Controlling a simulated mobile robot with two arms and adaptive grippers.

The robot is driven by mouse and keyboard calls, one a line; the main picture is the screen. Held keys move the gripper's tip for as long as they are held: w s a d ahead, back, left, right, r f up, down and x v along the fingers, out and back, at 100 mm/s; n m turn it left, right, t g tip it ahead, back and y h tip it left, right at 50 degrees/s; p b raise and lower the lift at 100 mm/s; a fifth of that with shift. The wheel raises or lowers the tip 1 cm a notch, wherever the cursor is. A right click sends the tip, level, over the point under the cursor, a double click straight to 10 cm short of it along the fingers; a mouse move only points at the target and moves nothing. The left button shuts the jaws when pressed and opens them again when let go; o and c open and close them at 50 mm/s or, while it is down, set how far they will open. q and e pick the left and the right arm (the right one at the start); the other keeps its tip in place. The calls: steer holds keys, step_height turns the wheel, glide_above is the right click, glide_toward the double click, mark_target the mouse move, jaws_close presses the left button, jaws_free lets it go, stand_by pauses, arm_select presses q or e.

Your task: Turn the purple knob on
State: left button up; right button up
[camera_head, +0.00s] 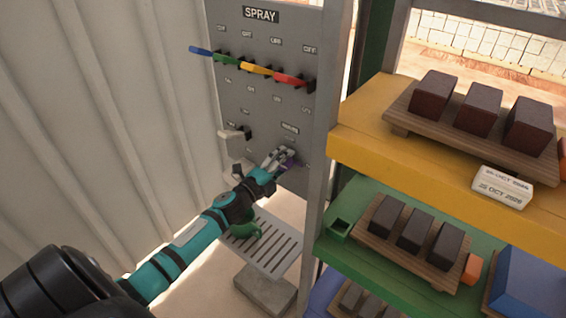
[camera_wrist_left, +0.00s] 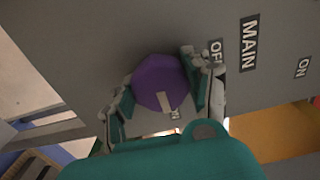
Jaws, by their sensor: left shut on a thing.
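The purple knob (camera_wrist_left: 158,80) sits on the grey spray panel (camera_head: 262,110). My left gripper (camera_wrist_left: 160,92) is shut on the knob, one finger on each side of it. In the head view the left gripper (camera_head: 281,160) reaches the lower right of the panel and covers most of the purple knob (camera_head: 288,164). A pale mark on the knob points down in the wrist view. A MAIN label (camera_wrist_left: 249,42) and an ON label (camera_wrist_left: 302,68) show beside it, with an OFF label (camera_wrist_left: 215,52) partly hidden by a finger. The right gripper is not in view.
Blue (camera_head: 201,51), green (camera_head: 227,58), yellow (camera_head: 256,69) and red (camera_head: 288,79) levers stick out above. A white lever (camera_head: 235,133) is left of my gripper. A green cup (camera_head: 246,230) stands on a slatted tray (camera_head: 275,246) below. Shelves with dark blocks (camera_head: 480,108) are at right.

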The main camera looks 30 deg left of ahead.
arm_select(q)
steer(key=o, duration=1.2)
steer(key=s, duration=0.8)
steer(key=s+a, duration=0.1)
steer(key=s, duration=0.3)
